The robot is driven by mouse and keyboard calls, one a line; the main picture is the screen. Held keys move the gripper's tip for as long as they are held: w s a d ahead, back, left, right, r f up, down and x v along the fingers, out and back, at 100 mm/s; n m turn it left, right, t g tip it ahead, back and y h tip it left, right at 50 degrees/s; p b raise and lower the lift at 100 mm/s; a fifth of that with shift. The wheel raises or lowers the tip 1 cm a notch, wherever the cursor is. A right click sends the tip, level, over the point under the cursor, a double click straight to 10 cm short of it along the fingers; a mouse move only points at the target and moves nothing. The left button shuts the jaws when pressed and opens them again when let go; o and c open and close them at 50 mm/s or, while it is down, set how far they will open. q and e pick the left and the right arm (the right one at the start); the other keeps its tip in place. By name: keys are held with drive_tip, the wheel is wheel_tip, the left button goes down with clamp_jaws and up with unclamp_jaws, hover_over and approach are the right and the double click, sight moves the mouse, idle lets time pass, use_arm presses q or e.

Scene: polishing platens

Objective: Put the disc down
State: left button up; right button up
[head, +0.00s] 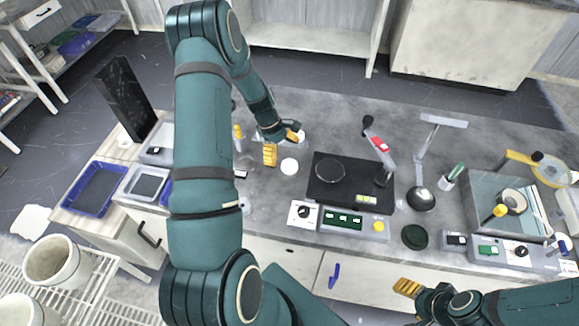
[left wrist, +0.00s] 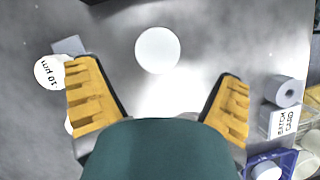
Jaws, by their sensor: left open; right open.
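A plain white disc (head: 289,166) lies flat on the grey bench, left of the black polishing plate (head: 315,197). In the left wrist view the white disc (left wrist: 157,50) sits beyond the gap between my fingertips, with nothing touching it. My left gripper (head: 281,146) is open and empty close to the disc, its yellow fingers (left wrist: 160,82) spread wide. My right gripper (head: 409,289) is open at the bench's front edge, with one yellow finger clearly showing. A dark round platen (head: 330,170) is on the black plate.
A round label reading 10 µm (left wrist: 50,72) is beside my left finger. A blue tray (head: 69,203) is far left. Bare bench lies behind the plate.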

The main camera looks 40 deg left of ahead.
sight(289, 164)
use_arm(q)
drive_tip(key=x, duration=0.2)
drive_tip(key=b+x, duration=0.1)
drive_tip(key=x, duration=0.2)
drive_tip(key=shift+w+d, duration=0.1)
drive_tip(key=shift+w, duration=0.1)
drive_tip(key=c, duration=1.4)
